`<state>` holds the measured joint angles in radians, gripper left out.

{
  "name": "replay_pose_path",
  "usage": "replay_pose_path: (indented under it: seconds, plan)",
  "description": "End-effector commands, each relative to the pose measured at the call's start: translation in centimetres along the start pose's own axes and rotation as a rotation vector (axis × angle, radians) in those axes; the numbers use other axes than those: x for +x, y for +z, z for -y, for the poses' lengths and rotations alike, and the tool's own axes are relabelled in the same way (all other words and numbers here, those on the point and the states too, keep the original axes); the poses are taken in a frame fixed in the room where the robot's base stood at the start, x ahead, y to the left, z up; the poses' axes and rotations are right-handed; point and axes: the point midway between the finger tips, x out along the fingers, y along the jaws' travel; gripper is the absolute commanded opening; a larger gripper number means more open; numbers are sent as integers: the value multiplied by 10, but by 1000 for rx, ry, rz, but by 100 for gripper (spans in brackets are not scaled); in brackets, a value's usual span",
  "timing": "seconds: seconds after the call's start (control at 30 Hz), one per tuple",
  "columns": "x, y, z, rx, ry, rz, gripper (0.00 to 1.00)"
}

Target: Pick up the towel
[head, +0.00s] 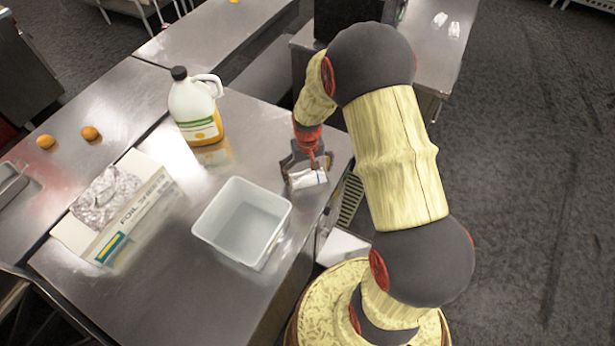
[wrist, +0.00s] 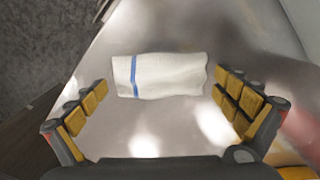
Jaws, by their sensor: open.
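The towel (wrist: 165,75) is white with a blue stripe near one end. In the wrist view it lies flat on the steel table, centred between and slightly beyond the fingers. In the head view the towel (head: 308,179) is near the table's right edge, partly hidden by my gripper. My gripper (head: 306,168) is open above the towel. In the wrist view its two yellow-padded fingers (wrist: 160,103) are spread on either side of the towel, with nothing held between them.
On the steel table (head: 170,255), a white bin (head: 216,238) stands left of the towel, a juice jug (head: 196,108) stands behind it, and a foil box (head: 125,222) lies further left. Two oranges (head: 90,133) sit at the far left. The table's edge is close on the towel's right.

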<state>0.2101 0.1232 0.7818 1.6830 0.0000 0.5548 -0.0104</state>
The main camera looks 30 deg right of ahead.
Motion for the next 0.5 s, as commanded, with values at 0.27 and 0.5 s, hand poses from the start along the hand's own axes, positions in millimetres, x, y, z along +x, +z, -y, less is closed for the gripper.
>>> replay_pose_path:
  seconds: [0.27, 0.5]
  plan:
    - [4, -1, 0, 0, 0, -1, 99]
    - [4, 0, 0, 0, 0, -1, 86]
